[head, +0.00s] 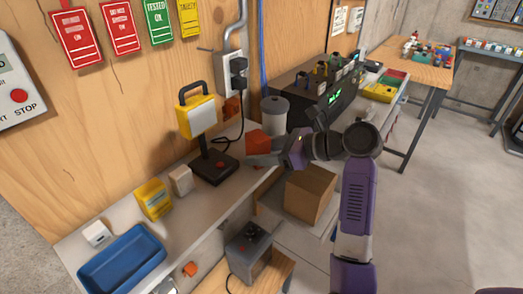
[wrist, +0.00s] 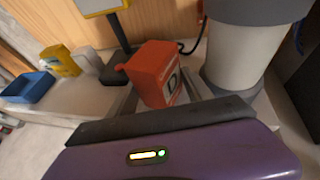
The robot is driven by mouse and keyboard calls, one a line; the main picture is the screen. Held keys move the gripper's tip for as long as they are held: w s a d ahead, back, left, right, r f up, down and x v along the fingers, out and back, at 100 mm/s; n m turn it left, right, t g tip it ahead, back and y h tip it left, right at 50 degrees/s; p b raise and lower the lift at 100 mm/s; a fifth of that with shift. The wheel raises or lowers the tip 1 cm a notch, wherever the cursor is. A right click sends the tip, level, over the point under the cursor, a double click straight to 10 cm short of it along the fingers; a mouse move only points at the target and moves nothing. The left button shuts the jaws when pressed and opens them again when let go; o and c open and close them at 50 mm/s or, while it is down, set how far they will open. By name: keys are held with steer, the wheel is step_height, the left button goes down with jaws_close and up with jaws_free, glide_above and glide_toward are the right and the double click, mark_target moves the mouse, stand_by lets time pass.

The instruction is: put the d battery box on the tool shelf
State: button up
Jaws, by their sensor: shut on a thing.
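The D battery box, an orange-red box with a white label marked D, shows in the wrist view (wrist: 153,71) and in the head view (head: 258,142). My gripper (head: 272,149) is shut on it and holds it over or at the front part of a long grey shelf (head: 215,206) along the wooden wall. I cannot tell whether the box touches the shelf. The box is tilted in the wrist view, between a lamp base and a grey-white cylinder. My purple gripper body (wrist: 180,155) hides part of the shelf below.
A work lamp (head: 213,165) stands left of the box, and the grey-white cylinder (head: 273,113) stands close to its right. A yellow box (head: 153,198) and a blue tray (head: 122,260) sit farther left. A cardboard box (head: 310,193) lies below.

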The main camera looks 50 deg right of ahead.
steer(key=o, duration=1.3)
steer(key=shift+o, duration=0.2)
steer(key=v, duration=1.2)
steer(key=a+f+n+g+h, duration=0.1)
steer(key=a+f+n+h, duration=0.15)
steer(key=f, duration=0.45)
steer(key=a+f+n+h, duration=0.1)
steer(key=a+f+n, duration=0.15)
steer(key=f, duration=0.35)
steer(key=s+a+f+n+h, duration=0.2)
steer(key=s+a+f+n, duration=0.25)
steer(key=f+n, duration=0.3)
steer(key=s+a+r+n+t+y, duration=0.1)
steer(key=s+a+r+n, duration=0.2)
steer(key=s+a+n, duration=0.4)
steer(key=s+a+r+n+t, duration=0.1)
steer(key=s+a+r+n, duration=0.3)
steer(key=s+a+n, duration=0.4)
steer(key=a+n, duration=0.2)
steer(key=n, duration=0.3)
steer(key=shift+s+t+y, duration=0.15)
steer(key=shift+t+y, duration=0.2)
steer(key=shift+t, duration=0.05)
